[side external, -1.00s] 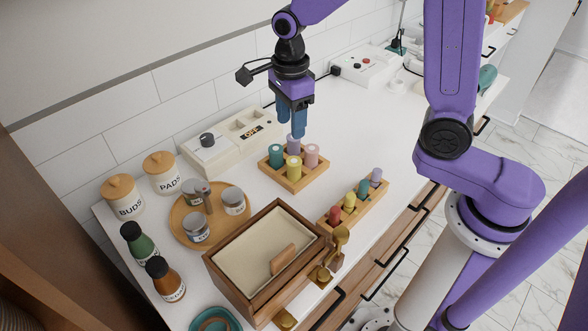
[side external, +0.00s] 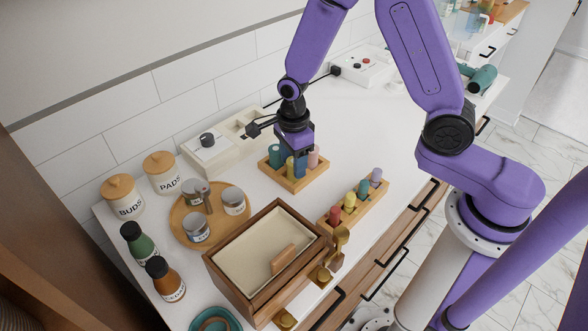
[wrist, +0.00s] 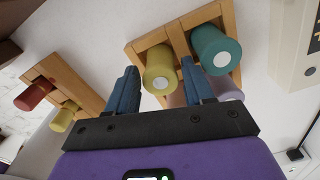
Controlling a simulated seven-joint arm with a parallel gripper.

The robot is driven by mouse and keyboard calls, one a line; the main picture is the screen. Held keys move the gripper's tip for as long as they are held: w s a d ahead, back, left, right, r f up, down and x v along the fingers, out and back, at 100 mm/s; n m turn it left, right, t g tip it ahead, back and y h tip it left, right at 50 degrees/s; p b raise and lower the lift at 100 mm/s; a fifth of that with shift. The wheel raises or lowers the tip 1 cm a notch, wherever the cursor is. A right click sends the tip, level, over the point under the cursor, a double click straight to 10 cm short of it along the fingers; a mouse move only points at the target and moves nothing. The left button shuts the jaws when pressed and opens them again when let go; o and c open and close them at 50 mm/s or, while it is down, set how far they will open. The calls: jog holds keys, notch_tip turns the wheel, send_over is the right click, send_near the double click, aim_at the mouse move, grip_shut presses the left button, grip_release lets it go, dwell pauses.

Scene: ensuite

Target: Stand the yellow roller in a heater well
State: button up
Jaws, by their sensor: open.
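A thick yellow roller (side external: 290,168) stands upright in a square wooden rack (side external: 297,187) with a teal, a pink and a lilac roller. My gripper (side external: 299,168) is low over this rack, fingers pointing down. In the wrist view the open blue fingers (wrist: 160,80) are on either side of the yellow roller (wrist: 160,62), with gaps showing; contact is not visible. The heater (side external: 207,155) is a cream box with a black dial, behind the rack against the wall. Its wells (side external: 240,122) are partly hidden by my wrist. The heater's edge shows in the wrist view (wrist: 291,40).
The teal roller (wrist: 215,48) stands close beside one finger. A second rack (side external: 335,217) holds thinner red, yellow, teal and purple pieces. A wooden box (side external: 265,250), a round tray of jars (side external: 180,225) and bottles stand left.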

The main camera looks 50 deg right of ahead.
jog(key=shift+f, duration=0.45)
jog(key=c, duration=0.8)
jog(key=shift+r, duration=0.15)
